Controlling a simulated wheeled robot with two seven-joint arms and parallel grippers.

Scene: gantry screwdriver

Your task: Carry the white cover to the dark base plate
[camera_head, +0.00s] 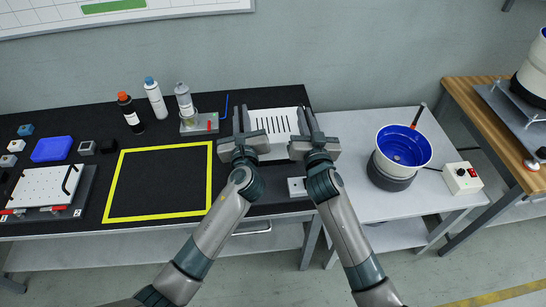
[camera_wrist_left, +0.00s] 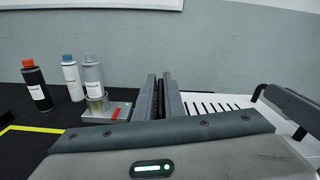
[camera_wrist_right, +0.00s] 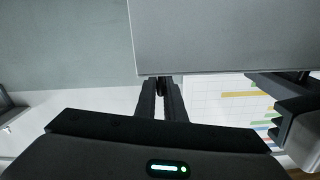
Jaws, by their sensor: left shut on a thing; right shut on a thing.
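The white cover (camera_head: 272,122), a slotted white panel, is between my two grippers at the right end of the black worktop. My left gripper (camera_head: 240,120) is shut on its left edge, and my right gripper (camera_head: 307,122) is shut on its right edge. The slots also show in the left wrist view (camera_wrist_left: 215,106), right of the left gripper's fingers (camera_wrist_left: 160,98). In the right wrist view, the right gripper's fingers (camera_wrist_right: 161,95) meet the edge of a grey panel.
A yellow square outline (camera_head: 160,149) encloses bare worktop left of my grippers. Bottles (camera_head: 156,98) and a small grey stand (camera_head: 199,124) are behind it. A blue block (camera_head: 52,149) is further left. A blue bowl (camera_head: 403,146) and a control box (camera_head: 462,178) occupy the white side table.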

